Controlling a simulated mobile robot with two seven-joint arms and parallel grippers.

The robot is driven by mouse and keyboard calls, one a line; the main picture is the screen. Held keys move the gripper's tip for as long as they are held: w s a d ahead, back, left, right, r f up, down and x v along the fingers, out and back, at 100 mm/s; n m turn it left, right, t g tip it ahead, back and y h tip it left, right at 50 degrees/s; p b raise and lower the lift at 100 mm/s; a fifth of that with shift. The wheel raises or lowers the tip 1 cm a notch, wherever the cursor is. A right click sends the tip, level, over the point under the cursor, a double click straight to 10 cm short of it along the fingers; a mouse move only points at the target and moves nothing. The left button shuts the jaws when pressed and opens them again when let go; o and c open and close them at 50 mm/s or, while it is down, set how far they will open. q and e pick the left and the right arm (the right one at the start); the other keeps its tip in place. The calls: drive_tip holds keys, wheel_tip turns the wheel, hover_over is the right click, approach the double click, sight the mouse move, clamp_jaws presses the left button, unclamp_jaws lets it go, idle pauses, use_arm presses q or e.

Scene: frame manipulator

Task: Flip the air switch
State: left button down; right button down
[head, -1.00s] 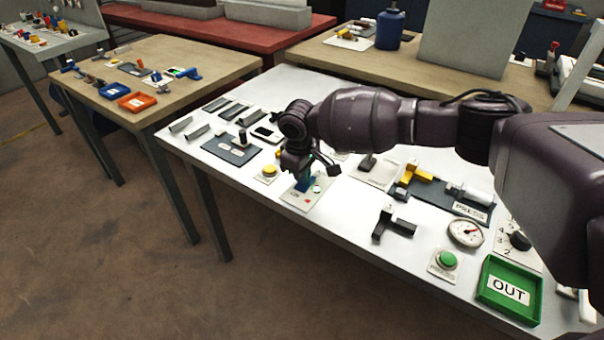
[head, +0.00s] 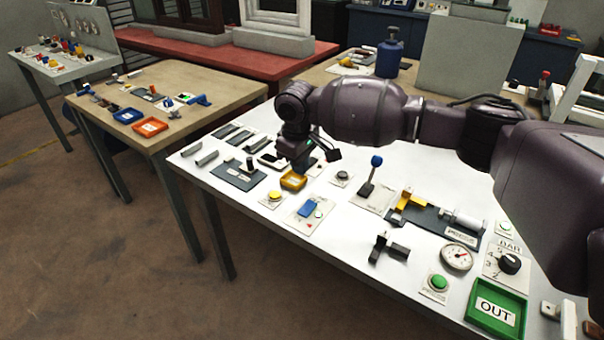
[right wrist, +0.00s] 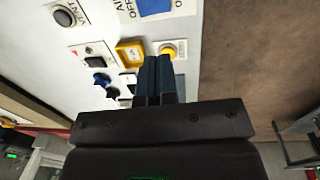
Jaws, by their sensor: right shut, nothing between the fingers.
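The air switch (head: 307,209) is a blue rocker on a white plate with small red and green marks, on the white table. In the right wrist view the blue rocker (right wrist: 155,5) is cut by the top edge, beside "AIR" and "OFF" lettering. I cannot tell which way the rocker is tipped. My right gripper (head: 301,165) is above the table, behind the switch and apart from it. In the right wrist view its dark blue fingers (right wrist: 157,60) are together and hold nothing. My left gripper is not in view.
A black T-handle (head: 389,249), a green button (head: 438,283) and a green OUT tray (head: 496,308) are further right.

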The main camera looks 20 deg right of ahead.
drive_tip(key=shift+r, duration=0.3)
drive_tip(key=shift+f, duration=0.15)
drive_tip(key=n+b, duration=0.1)
drive_tip(key=n, duration=0.5)
drive_tip(key=d+n+b, duration=0.1)
drive_tip(key=n, duration=0.5)
drive_tip(key=n+b, duration=0.1)
drive_tip(key=n, duration=0.5)
drive_tip(key=shift+w+d+r+t+h, duration=0.15)
drive_tip(key=shift+w+r+t+h, duration=0.05)
drive_tip(key=shift+w+t+h, duration=0.1)
drive_tip(key=shift+f, duration=0.1)
